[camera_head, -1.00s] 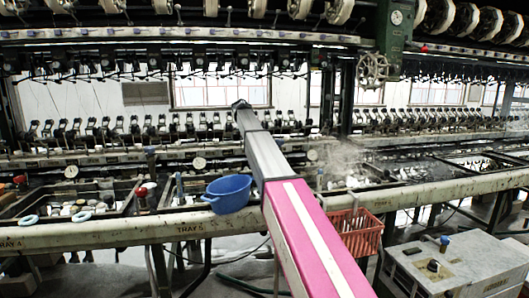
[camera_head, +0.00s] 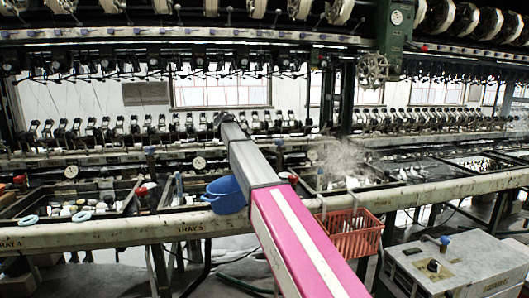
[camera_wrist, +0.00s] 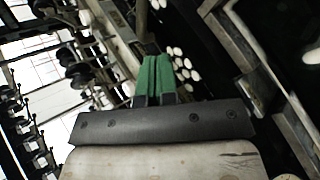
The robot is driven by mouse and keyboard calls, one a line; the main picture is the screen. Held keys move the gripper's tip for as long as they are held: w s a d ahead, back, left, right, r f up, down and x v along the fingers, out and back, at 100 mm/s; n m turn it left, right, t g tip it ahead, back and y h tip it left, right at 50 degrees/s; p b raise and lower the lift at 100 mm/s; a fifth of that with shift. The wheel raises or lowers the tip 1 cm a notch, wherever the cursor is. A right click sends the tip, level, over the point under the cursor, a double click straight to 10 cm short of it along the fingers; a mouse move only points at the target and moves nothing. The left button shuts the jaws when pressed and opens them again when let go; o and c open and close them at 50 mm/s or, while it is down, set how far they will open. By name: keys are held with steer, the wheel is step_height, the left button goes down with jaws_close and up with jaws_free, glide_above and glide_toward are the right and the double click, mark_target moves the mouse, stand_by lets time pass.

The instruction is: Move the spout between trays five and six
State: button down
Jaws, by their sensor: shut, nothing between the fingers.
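The label for tray five (camera_head: 190,228) shows on the front rail, left of my arm. The tray six label is not visible; my arm covers part of the rail. I cannot identify the spout for certain. In the wrist view a dull metal pipe (camera_wrist: 141,28) stands just beyond my fingertips, and it may be the spout. My gripper (camera_wrist: 155,60) has green fingers close together with nothing between them. Its fingers are hidden in the head view, beyond the far end of my arm. White cocoons (camera_wrist: 180,68) lie in dark water to the right of the fingers.
A blue basket (camera_head: 225,196) hangs at the front rail, partly behind my arm. A red basket (camera_head: 348,234) hangs right of the arm. A red knob (camera_head: 292,180) and an upright blue-topped pipe (camera_head: 279,153) stand close to the arm. Steam rises at right.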

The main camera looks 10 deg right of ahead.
mark_target(264, 150)
steer(key=s+a+n+t+h, duration=0.2)
steer(key=a+n, duration=0.1)
steer(key=n, duration=1.2)
steer(key=shift+d+r+x, duration=0.1)
steer(key=shift+r+x, duration=0.05)
steer(key=shift+x, duration=3.25)
steer(key=shift+d+r+x, duration=0.1)
steer(key=shift+r+x, duration=0.05)
steer(key=shift+x, duration=3.2)
steer(key=shift+s, duration=0.1)
